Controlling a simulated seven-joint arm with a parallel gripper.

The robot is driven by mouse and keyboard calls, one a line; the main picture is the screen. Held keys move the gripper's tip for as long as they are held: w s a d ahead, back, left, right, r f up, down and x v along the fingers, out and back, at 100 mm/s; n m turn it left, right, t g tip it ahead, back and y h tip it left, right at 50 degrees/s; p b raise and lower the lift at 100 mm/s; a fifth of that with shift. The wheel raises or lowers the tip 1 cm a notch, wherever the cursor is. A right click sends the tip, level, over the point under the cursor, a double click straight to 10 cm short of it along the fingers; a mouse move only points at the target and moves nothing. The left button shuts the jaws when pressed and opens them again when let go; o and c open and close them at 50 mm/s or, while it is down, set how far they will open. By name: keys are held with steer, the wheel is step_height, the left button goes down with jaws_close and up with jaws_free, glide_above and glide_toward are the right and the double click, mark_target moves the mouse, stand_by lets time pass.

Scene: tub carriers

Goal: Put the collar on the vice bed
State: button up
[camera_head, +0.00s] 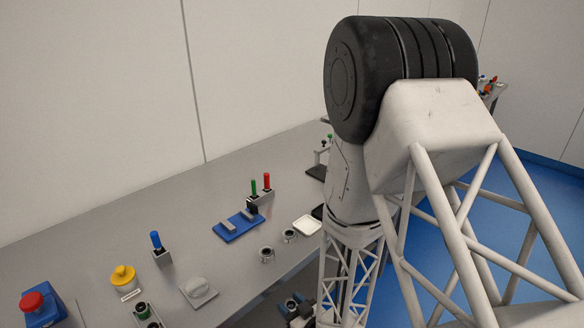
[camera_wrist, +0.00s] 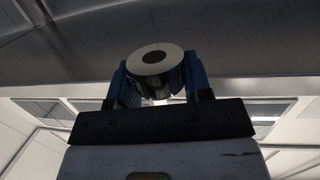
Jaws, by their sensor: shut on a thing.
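My gripper (camera_wrist: 155,80) has blue fingers, shut on a shiny metal collar (camera_wrist: 173,57) with a round hole through its pale end face. In the head view my gripper (camera_head: 295,303) is low in the picture, at the front edge of the bench and partly hidden by my arm. The held collar cannot be made out clearly there. A blue base with grey blocks, which looks like the vice bed (camera_head: 232,229), lies on the bench, up and left of my gripper, well apart from it.
Two metal ring-like parts (camera_head: 267,255) and a white tray (camera_head: 307,225) lie between the blue base and my arm. A holder with green and red pegs (camera_head: 261,197) stands behind. A grey domed part (camera_head: 199,290), yellow knob (camera_head: 124,277) and red button box (camera_head: 40,309) are left.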

steer(key=w+d+f+m+t+h, duration=0.1)
steer(key=w+d+f+m+h, duration=0.1)
steer(key=w+d+f, duration=0.4)
steer(key=w+d+f+m+t+h, duration=0.1)
steer(key=w+d+f+m+h, duration=0.2)
steer(key=w, duration=1)
steer(key=w+d+f+m+t+h, duration=0.1)
steer(key=w+d+f+m+h, duration=0.1)
steer(key=w+d+f+h, duration=0.3)
steer(key=w+d+f, duration=0.4)
steer(key=f, duration=0.2)
steer(key=shift+w+d+f+m, duration=0.2)
steer(key=shift+w+f+m, duration=0.1)
steer(key=shift+w+f, duration=0.1)
steer(key=shift+r, duration=0.2)
